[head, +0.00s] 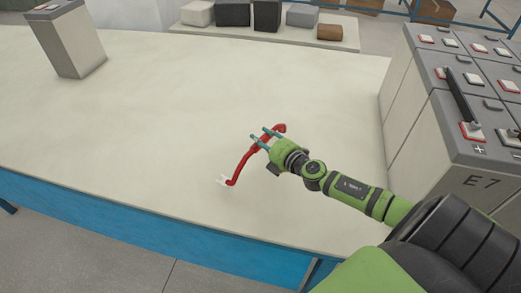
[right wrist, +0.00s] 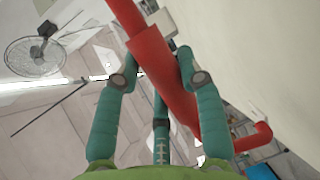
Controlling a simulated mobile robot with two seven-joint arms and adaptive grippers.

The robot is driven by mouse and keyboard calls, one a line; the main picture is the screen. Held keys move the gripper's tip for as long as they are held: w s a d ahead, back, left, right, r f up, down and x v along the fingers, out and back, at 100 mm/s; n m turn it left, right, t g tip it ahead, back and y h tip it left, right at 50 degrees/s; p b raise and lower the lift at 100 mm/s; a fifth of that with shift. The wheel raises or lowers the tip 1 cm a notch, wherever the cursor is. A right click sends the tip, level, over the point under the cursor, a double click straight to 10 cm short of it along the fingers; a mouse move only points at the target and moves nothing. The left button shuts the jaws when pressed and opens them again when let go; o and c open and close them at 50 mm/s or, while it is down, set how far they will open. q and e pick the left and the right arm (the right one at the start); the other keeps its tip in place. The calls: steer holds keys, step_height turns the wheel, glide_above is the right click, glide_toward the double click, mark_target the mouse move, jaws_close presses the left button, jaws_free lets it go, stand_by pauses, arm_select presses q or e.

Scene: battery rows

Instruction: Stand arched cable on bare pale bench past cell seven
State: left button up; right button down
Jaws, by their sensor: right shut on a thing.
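The red arched cable (head: 241,166) is in my right gripper (head: 265,139), over the pale bench (head: 170,110). One end with a pale, forked lug points toward the bench's front edge; the other red end lies beyond the fingers. In the right wrist view the cable (right wrist: 160,62) runs between the teal fingers of the gripper (right wrist: 160,78), which are closed around it. I cannot tell whether the cable touches the bench. Cell seven (head: 425,145), a grey block marked E7, stands to the right of the gripper. My left gripper is out of view.
A single grey cell (head: 68,45) stands at the bench's back left. More cells with red and white terminals and a black bar (head: 458,97) adjoin cell seven. A pale shelf (head: 345,40) with several boxes lies behind the bench. The bench's middle is bare.

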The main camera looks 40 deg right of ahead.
steer(key=shift+w+a+f, duration=0.1)
steer(key=shift+w+a, duration=0.05)
steer(key=shift+a, duration=0.15)
steer(key=shift+f, duration=0.2)
step_height(320, 180, down, 4)
steer(key=b, duration=0.4)
steer(key=shift+r, duration=0.15)
steer(key=c, duration=0.8)
jaws_free()
